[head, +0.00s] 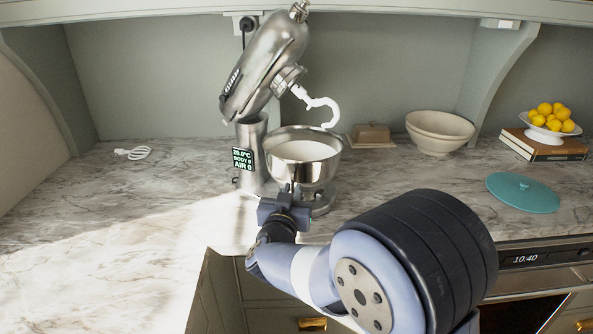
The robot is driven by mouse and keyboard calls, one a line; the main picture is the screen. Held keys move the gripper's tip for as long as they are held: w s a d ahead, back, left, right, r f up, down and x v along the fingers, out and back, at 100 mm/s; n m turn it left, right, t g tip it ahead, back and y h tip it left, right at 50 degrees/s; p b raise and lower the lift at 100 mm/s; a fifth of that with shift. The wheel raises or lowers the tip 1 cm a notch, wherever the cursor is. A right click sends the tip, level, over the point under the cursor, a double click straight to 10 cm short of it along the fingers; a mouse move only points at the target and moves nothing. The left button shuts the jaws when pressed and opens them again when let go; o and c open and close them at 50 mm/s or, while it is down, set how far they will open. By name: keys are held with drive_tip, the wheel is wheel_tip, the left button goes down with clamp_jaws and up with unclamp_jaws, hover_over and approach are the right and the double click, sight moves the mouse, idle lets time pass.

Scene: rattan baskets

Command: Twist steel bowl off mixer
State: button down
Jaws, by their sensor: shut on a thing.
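The steel bowl (321,168) sits upright on the base of the stand mixer (264,72) in the head view. The mixer's head is tilted up, with a white dough hook (321,106) hanging above and to the right of the bowl. My gripper (288,190) is at the front left of the bowl, shut on what appears to be the bowl's front side or handle. The fingertips are small and partly hidden, so the exact contact is unclear. Something pale fills or lines the bowl's inside.
A cream bowl stack (440,131) and a lidded butter dish (371,134) stand at the back right. A teal round board (522,193) lies further right, with lemons (550,115) in a dish on books behind it. A white cord (133,153) lies left.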

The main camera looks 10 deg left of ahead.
drive_tip(key=shift+d+r+b, duration=0.1)
drive_tip(key=shift+d+b, duration=0.1)
drive_tip(key=shift+b, duration=0.15)
drive_tip(key=shift+d+n+y+b, duration=0.5)
drive_tip(key=shift+d+y+b, duration=0.05)
drive_tip(key=shift+y+b, duration=0.25)
drive_tip(key=shift+w+d+n+y+b, duration=0.15)
drive_tip(key=shift+d+n+y+b, duration=0.5)
drive_tip(key=shift+b, duration=0.7)
drive_tip(key=shift+d+y+b, duration=0.25)
drive_tip(key=shift+b, duration=0.2)
drive_tip(key=shift+w+d+r+n+g+y+b, duration=0.15)
drive_tip(key=shift+d+n+g+y+b, duration=0.35)
drive_tip(key=shift+b, duration=1.05)
drive_tip(key=shift+w+d+y+b, duration=0.25)
drive_tip(key=shift+y+b, duration=0.45)
drive_tip(key=shift+b, duration=1.15)
drive_tip(key=shift+d+n+b, duration=0.35)
drive_tip(key=shift+d+b, duration=0.2)
drive_tip(key=shift+b, duration=1.25)
